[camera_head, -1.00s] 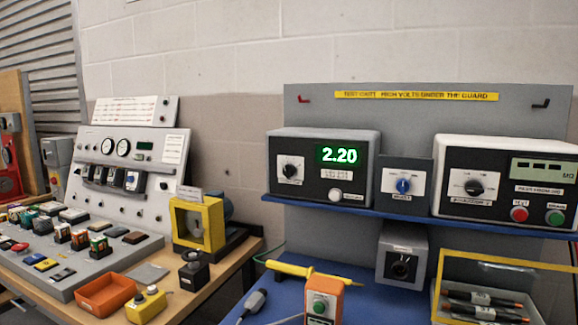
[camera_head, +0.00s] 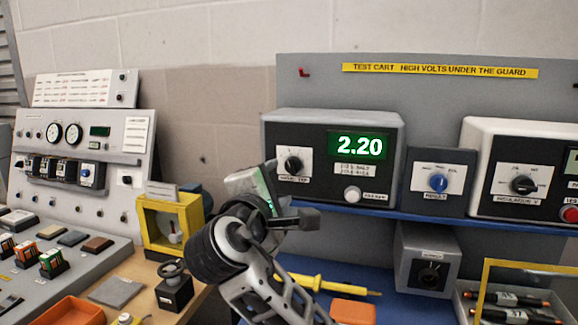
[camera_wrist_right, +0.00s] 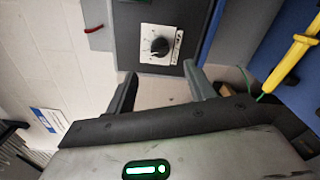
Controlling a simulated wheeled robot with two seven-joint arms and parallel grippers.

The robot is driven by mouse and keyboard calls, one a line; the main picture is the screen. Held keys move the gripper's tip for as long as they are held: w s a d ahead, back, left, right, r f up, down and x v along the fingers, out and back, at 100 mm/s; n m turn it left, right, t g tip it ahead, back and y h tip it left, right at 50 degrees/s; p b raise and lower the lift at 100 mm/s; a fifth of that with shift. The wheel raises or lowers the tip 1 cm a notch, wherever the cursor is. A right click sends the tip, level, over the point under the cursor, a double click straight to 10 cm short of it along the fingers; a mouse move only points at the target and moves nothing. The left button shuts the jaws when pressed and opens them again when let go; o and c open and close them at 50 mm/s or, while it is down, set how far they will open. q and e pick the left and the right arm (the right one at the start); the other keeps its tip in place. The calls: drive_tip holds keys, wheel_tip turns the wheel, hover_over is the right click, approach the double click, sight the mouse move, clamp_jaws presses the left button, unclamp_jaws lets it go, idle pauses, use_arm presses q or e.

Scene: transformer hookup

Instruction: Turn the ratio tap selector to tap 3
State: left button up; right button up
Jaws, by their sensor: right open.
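The ratio tap selector is a black knob (camera_head: 292,165) on a white plate, at the left of the grey box with the green 2.20 display (camera_head: 357,146). Its scale marks are too small to read. In the right wrist view the knob (camera_wrist_right: 159,46) shows ahead of the fingers, roughly between their lines. My right gripper (camera_head: 286,195) is just below and in front of the knob in the head view. It is open and empty, and its fingers (camera_wrist_right: 160,88) are apart from the knob. My left gripper is not in view.
A white button (camera_head: 352,194) sits below the display. A blue knob unit (camera_head: 438,183) and another meter box (camera_head: 522,186) stand to the right on the blue shelf. A yellow probe (camera_head: 328,285) lies below. A yellow-framed guard (camera_head: 172,222) stands to the left.

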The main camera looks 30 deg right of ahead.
sight(291, 168)
drive_tip(key=p+x, duration=0.1)
drive_tip(key=x, duration=0.8)
drive_tip(key=shift+w+d, duration=0.1)
drive_tip(key=shift+w, duration=0.1)
drive_tip(key=c, duration=1)
